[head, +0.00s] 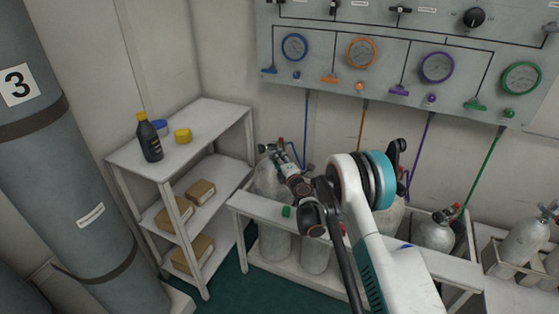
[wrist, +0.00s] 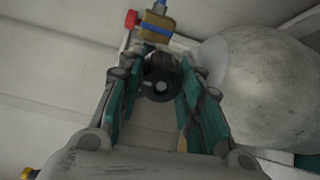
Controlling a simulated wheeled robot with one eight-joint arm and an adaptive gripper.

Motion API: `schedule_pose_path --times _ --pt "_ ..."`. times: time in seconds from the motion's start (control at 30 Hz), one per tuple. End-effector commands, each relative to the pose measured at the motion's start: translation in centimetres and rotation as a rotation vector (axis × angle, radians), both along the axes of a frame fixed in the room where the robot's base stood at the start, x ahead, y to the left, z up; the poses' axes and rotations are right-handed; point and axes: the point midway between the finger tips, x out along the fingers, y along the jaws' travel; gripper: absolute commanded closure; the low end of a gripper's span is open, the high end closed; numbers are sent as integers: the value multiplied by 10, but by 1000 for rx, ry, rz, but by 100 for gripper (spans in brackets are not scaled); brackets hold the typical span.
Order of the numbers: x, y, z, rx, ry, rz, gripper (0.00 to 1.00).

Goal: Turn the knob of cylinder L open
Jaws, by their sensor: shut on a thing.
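The leftmost grey-white cylinder (head: 266,184) stands in the white rack, below the end of a blue hose; I read no letter on it. In the wrist view its rounded pale body (wrist: 272,85) fills the right side. A black round knob (wrist: 161,86) sits between the fingers of my gripper (wrist: 158,82), which is shut on it. A brass valve part (wrist: 157,27) with a blue band and a red piece lies just beyond the fingertips. In the head view my gripper (head: 277,160) is at this cylinder's top, and the knob is hard to make out there.
A wall panel (head: 420,60) carries blue, orange, purple and green gauges with hoses hanging down. A white shelf (head: 118,158) at left holds a dark bottle (head: 149,138), tape rolls and boxes. More cylinders (head: 433,234) stand to the right. The rack's front rail (head: 262,206) runs below my arm.

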Motion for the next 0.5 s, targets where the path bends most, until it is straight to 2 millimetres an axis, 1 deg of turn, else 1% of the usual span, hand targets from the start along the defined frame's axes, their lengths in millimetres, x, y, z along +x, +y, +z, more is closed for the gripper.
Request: schedule_pose_path --times 0.5 --pt "-2 2 -2 -445 -208 3 91"
